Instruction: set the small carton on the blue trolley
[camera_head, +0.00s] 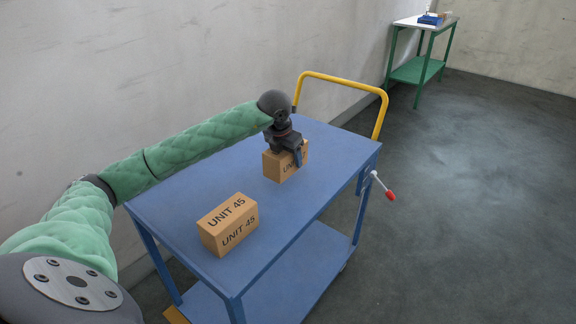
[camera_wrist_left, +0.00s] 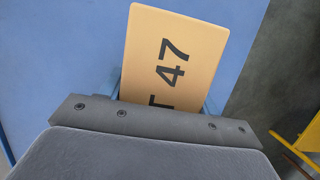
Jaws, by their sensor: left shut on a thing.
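The blue trolley (camera_head: 180,200) stands in front of me with a yellow push handle at its far end. My left gripper (camera_head: 287,158) is shut on a small brown carton (camera_head: 279,168) over the far half of the trolley's top. The carton looks upright, at or just above the surface; I cannot tell if it touches. In the left wrist view the carton (camera_wrist_left: 178,55) shows a "47" on its top, partly hidden by the gripper body. A second carton (camera_head: 228,225), marked "UNIT 45", stands apart on the near half of the top. My right gripper is out of view.
A red-tipped lever (camera_head: 389,195) sticks out from the trolley's right side. A wall runs along the trolley's left. A green-legged table (camera_head: 418,70) with a blue item (camera_head: 430,19) stands far back right. The floor to the right is clear.

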